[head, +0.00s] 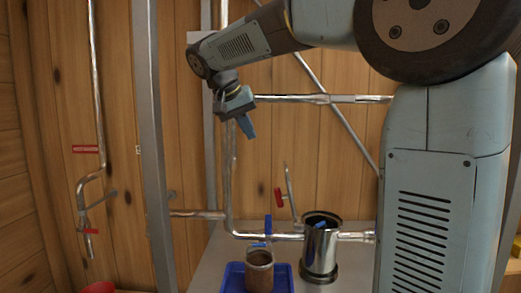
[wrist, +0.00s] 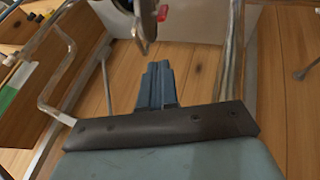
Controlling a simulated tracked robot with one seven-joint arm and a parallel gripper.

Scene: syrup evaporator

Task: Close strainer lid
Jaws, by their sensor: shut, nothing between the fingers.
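The strainer (head: 321,252) is a shiny metal cylinder with a dark rim, on the counter in the head view. Its top is open. Its lid (head: 291,190) stands up at the left side of the rim, seen nearly edge-on and leaning slightly left. A red handle (head: 279,195) sits on the lid's left face. In the wrist view the lid (wrist: 147,22) shows at the top, cut off by the edge, with the red handle (wrist: 162,13) beside it. My gripper (head: 251,134) is shut and empty, above and left of the lid, apart from it. Its fingers (wrist: 158,66) also show together in the wrist view.
A brown-filled jar (head: 260,272) stands on a blue tray (head: 233,279) left of the strainer. A blue item (head: 320,225) shows at the strainer's mouth. Metal pipes (head: 325,98) run along the wooden wall behind my gripper. A grey post (head: 155,150) stands to the left.

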